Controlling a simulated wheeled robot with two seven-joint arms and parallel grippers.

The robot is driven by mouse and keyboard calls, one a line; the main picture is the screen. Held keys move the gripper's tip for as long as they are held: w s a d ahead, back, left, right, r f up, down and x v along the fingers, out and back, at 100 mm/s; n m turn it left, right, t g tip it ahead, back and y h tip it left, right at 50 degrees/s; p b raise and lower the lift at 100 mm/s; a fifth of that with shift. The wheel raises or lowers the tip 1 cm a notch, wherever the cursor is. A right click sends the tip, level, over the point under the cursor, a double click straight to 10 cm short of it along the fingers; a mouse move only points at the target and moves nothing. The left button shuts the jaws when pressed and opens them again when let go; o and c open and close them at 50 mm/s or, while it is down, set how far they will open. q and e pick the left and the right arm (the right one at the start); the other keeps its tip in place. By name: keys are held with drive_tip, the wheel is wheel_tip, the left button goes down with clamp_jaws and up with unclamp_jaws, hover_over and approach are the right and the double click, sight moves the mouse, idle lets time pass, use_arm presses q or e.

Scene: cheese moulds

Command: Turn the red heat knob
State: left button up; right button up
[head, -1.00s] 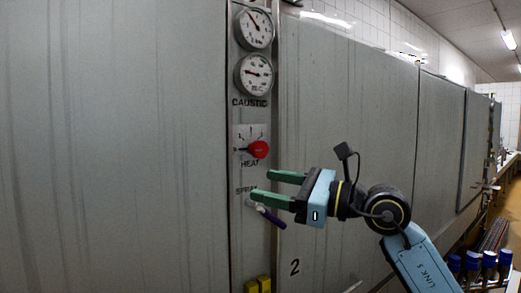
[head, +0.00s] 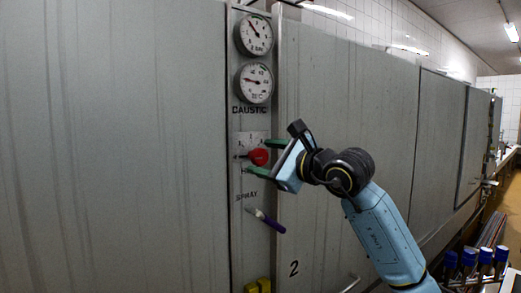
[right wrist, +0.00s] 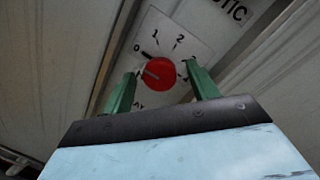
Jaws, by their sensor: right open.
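The red heat knob (head: 259,157) sits on a pale dial plate on the narrow grey panel, below two round gauges. In the right wrist view the knob (right wrist: 160,74) shows between the green fingers, with its pointer towards the left, near the 0 mark. My right gripper (head: 262,157) is open, one green finger above the knob and one below it. In the right wrist view its fingers (right wrist: 157,78) stand apart at either side of the knob; I cannot tell whether they touch it. My left gripper is not in view.
A purple-handled spray lever (head: 267,221) is on the panel below the knob. A yellow fitting (head: 258,285) is lower down. Large grey panels flank the strip. Blue-capped bottles (head: 468,262) stand at the lower right.

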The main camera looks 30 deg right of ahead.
drive_tip(key=shift+x, duration=0.95)
drive_tip(key=c, duration=1)
